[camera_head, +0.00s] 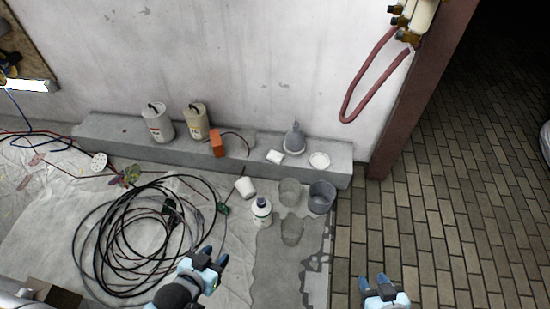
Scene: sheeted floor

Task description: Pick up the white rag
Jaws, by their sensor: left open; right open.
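A small white item (275,157), which looks like a folded white rag, lies on the grey concrete ledge (100,127) by the wall. Another white object (244,187) lies on the floor sheet in front of the ledge; I cannot tell whether it is cloth. My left gripper (215,257) is open and empty at the lower middle, beside the coiled cable and well short of the ledge. My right gripper (373,281) is open and empty at the bottom edge, over the brick paving.
Black cable coils (135,235) lie at left. A white bottle (261,212), clear containers (290,191) and a grey bucket (321,197) stand before the ledge. On it are canisters (158,123), an orange box (216,143), a grey flask (294,139) and a white dish (319,160).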

